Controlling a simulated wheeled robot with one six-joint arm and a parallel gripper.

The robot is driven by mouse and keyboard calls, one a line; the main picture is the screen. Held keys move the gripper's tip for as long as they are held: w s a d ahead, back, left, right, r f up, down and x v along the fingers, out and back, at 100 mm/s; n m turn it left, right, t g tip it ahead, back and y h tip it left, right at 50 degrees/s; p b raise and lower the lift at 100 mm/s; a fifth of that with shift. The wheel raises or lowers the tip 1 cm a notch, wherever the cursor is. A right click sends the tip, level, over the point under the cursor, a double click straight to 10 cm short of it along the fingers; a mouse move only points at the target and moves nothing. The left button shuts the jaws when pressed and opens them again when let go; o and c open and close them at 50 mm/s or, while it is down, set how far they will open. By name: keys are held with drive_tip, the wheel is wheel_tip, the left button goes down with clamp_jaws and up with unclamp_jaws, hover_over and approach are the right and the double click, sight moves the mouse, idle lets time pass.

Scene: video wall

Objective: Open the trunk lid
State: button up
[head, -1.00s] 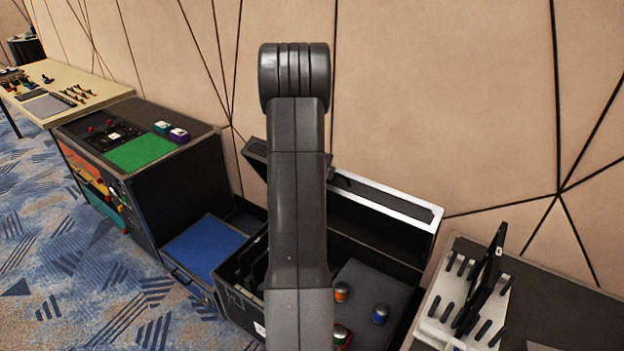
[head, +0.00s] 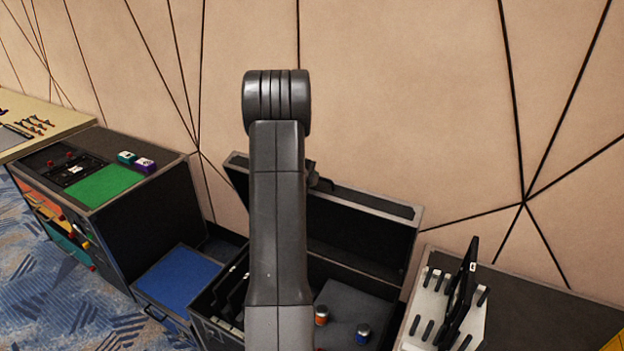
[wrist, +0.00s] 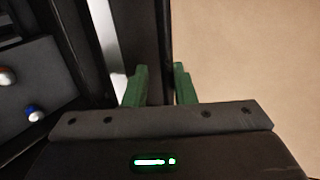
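The trunk (head: 205,325) is a black case with items inside. Its lid (head: 365,235) stands raised on the wall side, with the dark hollow inside facing me. In the wrist view, the lid's dark edge (wrist: 159,40) runs between the two green fingers of my gripper (wrist: 160,85), which are apart, one on each side of it. I cannot tell whether both fingers press on it. In the head view my arm covers the middle of the trunk and hides most of the gripper.
A cabinet with a green top panel (head: 105,185) and a blue open drawer (head: 177,279) stand left of the trunk. A dark counter (head: 545,305) with a white rack (head: 428,310) is at the right. The patterned wall (head: 420,100) is close behind.

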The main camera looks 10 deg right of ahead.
idle(0.3)
drive_tip(key=b+v, duration=0.1)
drive_tip(key=v, duration=1.2)
drive_tip(key=shift+s+a+r, duration=0.2)
drive_tip(key=shift+s+r, duration=0.05)
